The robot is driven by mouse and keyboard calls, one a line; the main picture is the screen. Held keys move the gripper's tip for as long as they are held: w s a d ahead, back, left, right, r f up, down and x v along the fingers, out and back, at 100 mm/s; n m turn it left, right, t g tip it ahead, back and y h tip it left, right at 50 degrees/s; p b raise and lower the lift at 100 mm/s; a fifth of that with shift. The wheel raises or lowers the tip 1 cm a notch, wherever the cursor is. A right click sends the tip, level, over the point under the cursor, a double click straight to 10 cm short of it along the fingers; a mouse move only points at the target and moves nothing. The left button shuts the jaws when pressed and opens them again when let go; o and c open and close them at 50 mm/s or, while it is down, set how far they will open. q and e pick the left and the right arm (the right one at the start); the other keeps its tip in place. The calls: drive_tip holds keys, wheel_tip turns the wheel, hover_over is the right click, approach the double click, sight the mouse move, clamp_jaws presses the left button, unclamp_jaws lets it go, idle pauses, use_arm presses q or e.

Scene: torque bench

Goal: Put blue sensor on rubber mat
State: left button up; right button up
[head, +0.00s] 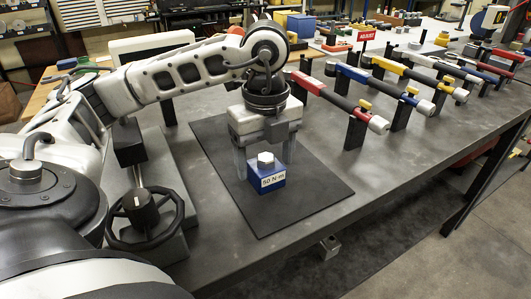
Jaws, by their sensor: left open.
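The blue sensor (266,182) is a small blue block with a grey hex top and a white "50 N·m" label. It sits upright on the black rubber mat (315,200), near the mat's middle. My left gripper (265,166) points straight down over the sensor, with its jaws open. One finger is on each side of the sensor's hex top, with gaps showing between fingers and top. My right gripper is not in view.
Several torque wrenches, including a red one (332,97), rest on black stands along the bench's back right. A fixture with a black handwheel (145,218) stands left of the mat. The grey bench top (400,170) is clear to the right of the mat.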

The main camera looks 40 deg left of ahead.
sight(266, 157)
use_arm(q)
wheel_tip(266, 157, up, 12)
drive_tip(key=p, duration=0.4)
drive_tip(key=shift+f, duration=0.15)
